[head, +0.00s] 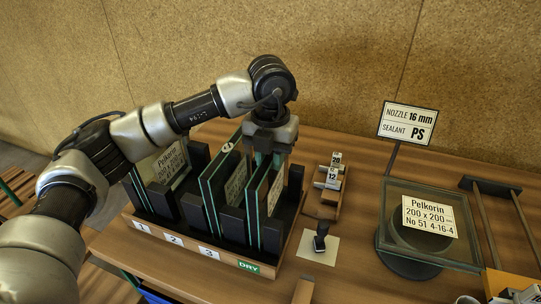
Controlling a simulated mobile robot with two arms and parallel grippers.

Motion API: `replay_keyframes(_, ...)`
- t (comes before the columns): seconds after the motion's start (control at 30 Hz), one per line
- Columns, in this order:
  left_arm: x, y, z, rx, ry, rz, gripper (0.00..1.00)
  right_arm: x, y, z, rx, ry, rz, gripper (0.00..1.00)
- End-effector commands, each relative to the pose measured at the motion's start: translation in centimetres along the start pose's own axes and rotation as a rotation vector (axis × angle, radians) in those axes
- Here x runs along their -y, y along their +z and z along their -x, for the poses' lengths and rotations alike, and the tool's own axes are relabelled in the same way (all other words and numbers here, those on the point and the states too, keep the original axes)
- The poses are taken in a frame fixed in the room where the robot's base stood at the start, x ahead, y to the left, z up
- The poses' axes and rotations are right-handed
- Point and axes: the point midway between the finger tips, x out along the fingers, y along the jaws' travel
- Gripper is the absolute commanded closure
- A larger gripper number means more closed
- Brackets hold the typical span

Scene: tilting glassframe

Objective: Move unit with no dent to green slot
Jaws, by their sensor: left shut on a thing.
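A black rack (187,246) on the wooden table has slots marked 1, 2, 3 and a green DRY label (249,266) at its right end. Glass units stand in it on edge: one with a Pelkorin label (170,161) at the left and one (207,195) in the middle. My left gripper (265,153) points down and is shut on the top edge of the rightmost glass unit (258,200), which is upright at the DRY end. I cannot tell whether its bottom edge is seated. Dents cannot be made out. My right gripper is not in view.
Another glass unit (455,246) lies flat on a round dark stand at the right, under a sign (408,122) reading nozzle 16 mm, sealant PS.

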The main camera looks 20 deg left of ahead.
Motion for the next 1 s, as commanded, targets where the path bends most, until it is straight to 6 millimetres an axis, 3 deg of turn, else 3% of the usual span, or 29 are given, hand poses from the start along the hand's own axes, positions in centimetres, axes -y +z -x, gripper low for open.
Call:
replay_keyframes(0.43, 0.01, 0.04, -0.47, 0.004, -0.002, 0.0, 1.0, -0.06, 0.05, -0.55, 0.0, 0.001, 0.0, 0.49)
replay_keyframes(0.47, 0.01, 0.04, -0.42, 0.004, -0.002, 0.0, 0.72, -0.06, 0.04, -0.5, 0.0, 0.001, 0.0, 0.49)
replay_keyframes(0.63, 0.01, 0.03, -0.46, 0.002, -0.001, 0.0, 0.46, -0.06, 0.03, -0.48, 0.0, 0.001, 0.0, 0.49)
replay_keyframes(1.0, -0.01, 0.04, -0.07, 0.0, 0.001, 0.001, 0.45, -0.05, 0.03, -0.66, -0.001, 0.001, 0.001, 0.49)
